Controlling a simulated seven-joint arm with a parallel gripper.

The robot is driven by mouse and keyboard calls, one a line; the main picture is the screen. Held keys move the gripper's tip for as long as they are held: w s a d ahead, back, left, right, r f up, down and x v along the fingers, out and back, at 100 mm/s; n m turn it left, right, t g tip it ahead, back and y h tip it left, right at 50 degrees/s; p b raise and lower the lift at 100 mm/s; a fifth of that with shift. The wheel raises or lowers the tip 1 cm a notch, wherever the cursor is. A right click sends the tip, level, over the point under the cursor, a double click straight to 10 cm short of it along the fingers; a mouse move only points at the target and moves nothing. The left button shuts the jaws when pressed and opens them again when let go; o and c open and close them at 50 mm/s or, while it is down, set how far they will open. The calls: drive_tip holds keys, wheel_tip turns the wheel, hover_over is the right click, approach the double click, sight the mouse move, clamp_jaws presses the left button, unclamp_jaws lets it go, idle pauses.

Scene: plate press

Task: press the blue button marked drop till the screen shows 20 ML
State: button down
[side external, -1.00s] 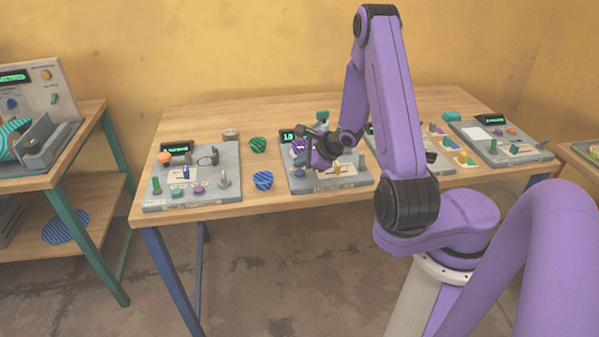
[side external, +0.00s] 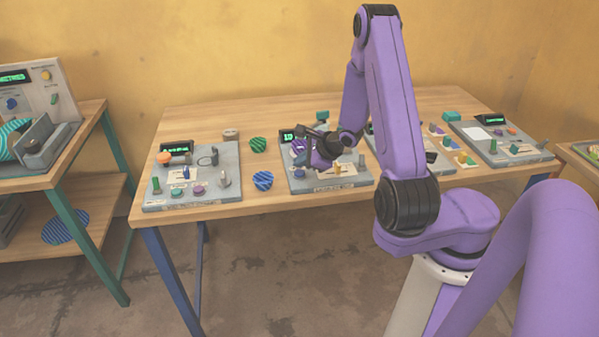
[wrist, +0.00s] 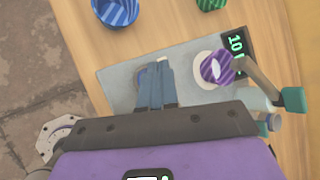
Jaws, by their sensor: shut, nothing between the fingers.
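The panel (side external: 350,181) under my gripper is a grey plate on the wooden table. Its dark screen (wrist: 237,45) shows a green 10 in the wrist view; the unit beside the number is cut off or hidden. The same screen (side external: 288,136) shows in the side view. A purple striped cup (wrist: 215,68) stands on a pale round spot by the screen. Contact cannot be told.
A blue striped bowl (wrist: 116,10) and a green striped bowl (side external: 258,145) stand left of the panel in the side view. Another panel (side external: 217,157) with knobs lies further left. More panels (side external: 505,144) lie to the right.

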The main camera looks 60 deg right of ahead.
sight(302, 173)
drive_tip(key=shift+f, duration=0.2)
drive_tip(key=shift+f, duration=0.25)
drive_tip(key=shift+f, duration=0.35)
idle(0.8)
drive_tip(key=shift+r, duration=0.8)
drive_tip(key=shift+r, duration=0.1)
drive_tip(key=shift+r, duration=2.4)
